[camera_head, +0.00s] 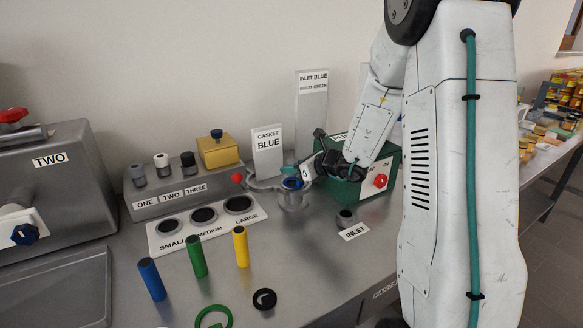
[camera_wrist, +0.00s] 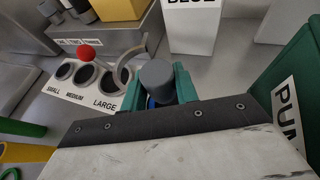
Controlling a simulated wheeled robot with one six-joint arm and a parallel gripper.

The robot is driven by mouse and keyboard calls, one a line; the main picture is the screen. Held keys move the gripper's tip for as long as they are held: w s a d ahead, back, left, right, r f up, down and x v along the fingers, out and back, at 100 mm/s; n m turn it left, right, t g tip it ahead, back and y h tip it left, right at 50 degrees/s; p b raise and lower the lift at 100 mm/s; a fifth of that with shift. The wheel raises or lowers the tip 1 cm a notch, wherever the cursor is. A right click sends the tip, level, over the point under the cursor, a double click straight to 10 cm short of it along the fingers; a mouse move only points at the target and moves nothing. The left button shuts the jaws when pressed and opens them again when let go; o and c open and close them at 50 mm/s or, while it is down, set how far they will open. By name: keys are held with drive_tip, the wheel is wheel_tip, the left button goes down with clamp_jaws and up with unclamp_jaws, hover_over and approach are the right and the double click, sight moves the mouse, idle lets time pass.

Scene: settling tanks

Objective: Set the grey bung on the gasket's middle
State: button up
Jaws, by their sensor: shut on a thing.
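My gripper (camera_wrist: 158,88) has its teal fingers shut on the grey bung (camera_wrist: 157,76), whose round top shows between them in the wrist view. In the head view my gripper (camera_head: 292,172) is over a small metal fitting (camera_head: 293,200) on the bench. A blue gasket (camera_head: 291,183) shows at the top of that fitting, and a bit of blue (camera_wrist: 151,103) shows beneath the bung in the wrist view. The bung is not clear in the head view. I cannot tell whether it touches the gasket.
A "GASKET BLUE" sign (camera_head: 267,152) stands just behind. A green pump box (camera_head: 379,176) stands right. A red ball (camera_head: 237,178) on a curved metal piece and the size-hole plate (camera_head: 178,236) are left. A green ring (camera_head: 214,316) and black ring (camera_head: 264,299) lie in front.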

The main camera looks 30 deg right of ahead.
drive_tip(key=shift+d, duration=0.15)
drive_tip(key=shift+f, duration=0.15)
drive_tip(key=shift+f, duration=0.5)
drive_tip(key=o, duration=1)
drive_tip(key=shift+r, duration=0.15)
